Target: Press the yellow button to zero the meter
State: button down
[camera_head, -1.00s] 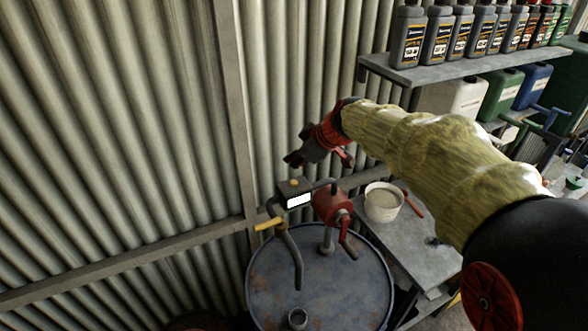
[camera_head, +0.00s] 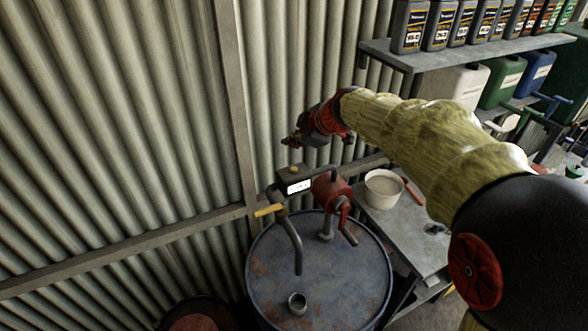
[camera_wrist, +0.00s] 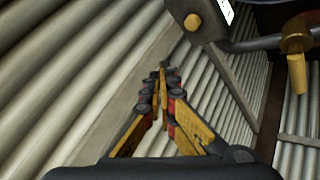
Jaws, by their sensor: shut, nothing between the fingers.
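The yellow button (camera_head: 295,169) is a small round knob on top of the dark meter box (camera_head: 282,184). The meter has a white display (camera_head: 299,187) with small dark marks, too small to read. In the wrist view the button (camera_wrist: 193,22) is near the top, right of and above the fingertips. My gripper (camera_head: 288,141) is shut and empty, up over the meter with a gap between its tips and the button. Its fingers meet at a point in the wrist view (camera_wrist: 160,70).
The meter joins a red pump (camera_head: 333,196) on a blue drum (camera_head: 320,278). A yellow-handled nozzle (camera_head: 268,210) hangs beside it. A white tub (camera_head: 383,189) stands on the bench to the right. A corrugated wall (camera_head: 120,130) is behind, with a shelf of bottles at upper right.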

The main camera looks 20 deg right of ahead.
jog(key=b, duration=0.2)
send_over(292, 170)
notch_tip(292, 170, down, 5)
jog(key=shift+r, duration=0.1)
jog(key=shift+f+b, duration=0.85)
jog(key=shift+b, duration=0.2)
jog(key=shift+f+b, duration=0.9)
jog(key=shift+b, duration=1)
dwell(1.2)
jog(key=shift+r, duration=0.9)
jog(key=shift+r, duration=0.1)
jog(key=shift+r+p, duration=0.75)
jog(key=shift+r, duration=1.7)
